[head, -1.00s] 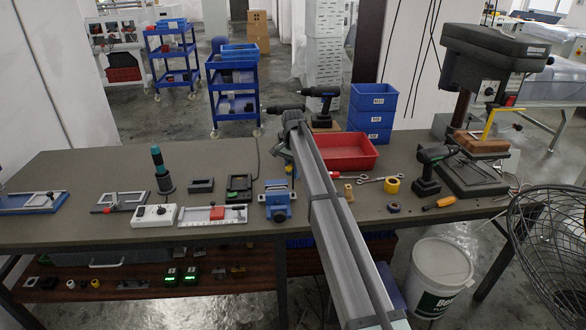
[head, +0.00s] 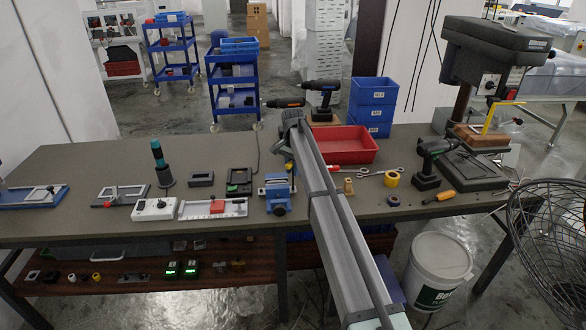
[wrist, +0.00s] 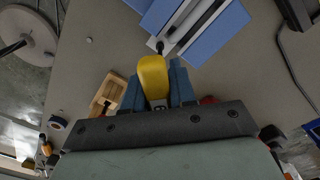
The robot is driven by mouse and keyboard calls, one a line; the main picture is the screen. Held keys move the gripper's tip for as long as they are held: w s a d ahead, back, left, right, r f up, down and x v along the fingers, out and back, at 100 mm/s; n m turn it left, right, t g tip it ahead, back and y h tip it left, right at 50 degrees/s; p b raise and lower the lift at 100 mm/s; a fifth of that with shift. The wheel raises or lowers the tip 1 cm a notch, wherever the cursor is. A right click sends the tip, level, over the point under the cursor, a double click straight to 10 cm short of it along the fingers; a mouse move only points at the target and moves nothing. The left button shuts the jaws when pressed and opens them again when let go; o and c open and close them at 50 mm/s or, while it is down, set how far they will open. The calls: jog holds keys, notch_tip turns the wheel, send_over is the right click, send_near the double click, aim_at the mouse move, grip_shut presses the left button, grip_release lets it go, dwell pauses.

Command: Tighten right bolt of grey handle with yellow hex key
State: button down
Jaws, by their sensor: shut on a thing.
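My gripper (wrist: 155,80) is shut on the yellow handle of the hex key (wrist: 152,76) in the wrist view. The key's dark shaft points away from the gripper to the near end of a light grey strip (wrist: 178,22) between blue blocks of a vise (wrist: 218,30). The shaft tip appears to meet a dark spot there; I cannot tell whether it is seated in a bolt. The grey handle cannot be surely told from the vise's grey parts. In the head view the blue vise (head: 277,204) stands at the table's front edge, and my arm hides the gripper.
A wooden block (wrist: 106,94) lies left of the gripper in the wrist view. In the head view, a red bin (head: 347,158), a yellow tape roll (head: 391,179) and a drill (head: 427,175) stand right of my arm. A white power box (head: 155,210) is left of the vise.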

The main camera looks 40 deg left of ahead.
jog(key=shift+f, duration=0.25)
dwell(0.3)
jog(key=shift+m, duration=10.3)
jog(key=shift+r, duration=2)
